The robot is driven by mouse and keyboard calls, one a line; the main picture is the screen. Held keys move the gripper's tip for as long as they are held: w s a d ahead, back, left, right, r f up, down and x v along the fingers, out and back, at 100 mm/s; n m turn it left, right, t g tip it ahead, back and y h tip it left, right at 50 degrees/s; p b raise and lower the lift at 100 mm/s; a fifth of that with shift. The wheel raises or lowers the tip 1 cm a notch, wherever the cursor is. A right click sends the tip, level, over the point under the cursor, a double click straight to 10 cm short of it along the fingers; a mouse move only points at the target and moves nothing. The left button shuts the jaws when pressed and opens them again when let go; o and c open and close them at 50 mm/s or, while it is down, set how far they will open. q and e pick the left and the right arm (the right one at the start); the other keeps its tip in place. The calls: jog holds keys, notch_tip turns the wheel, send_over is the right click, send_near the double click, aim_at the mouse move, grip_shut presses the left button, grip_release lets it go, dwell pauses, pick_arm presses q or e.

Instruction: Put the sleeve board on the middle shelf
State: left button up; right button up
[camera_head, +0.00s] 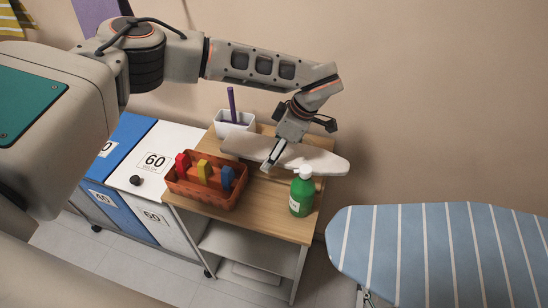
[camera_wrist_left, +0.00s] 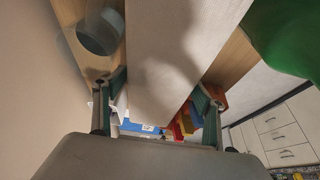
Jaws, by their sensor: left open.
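The white sleeve board (camera_head: 322,162) lies lengthwise across the wooden top of the trolley (camera_head: 268,222), its rounded end to the right. My left gripper (camera_head: 297,146) is over the middle of the board, with its fingers apart. In the left wrist view the board (camera_wrist_left: 165,50) runs between the two open fingers of the gripper (camera_wrist_left: 156,102); I cannot tell whether they touch it. A pale shelf (camera_head: 250,245) shows below the trolley top, with its upper surface partly hidden by the top. My right gripper is not in view.
A green bottle (camera_head: 302,195) stands close in front of the board's right end. An orange basket (camera_head: 205,195) with coloured items stands at left. A white cup (camera_head: 235,126) with a purple stick is behind. A striped ironing board (camera_head: 440,250) is at right, hampers (camera_head: 150,160) at left.

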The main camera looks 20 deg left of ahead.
pick_arm(q)
jog(key=shift+f, duration=0.25)
dwell(0.3)
jog(key=c, duration=1.6)
jog(key=shift+o, duration=0.2)
jog(key=shift+r, duration=0.2)
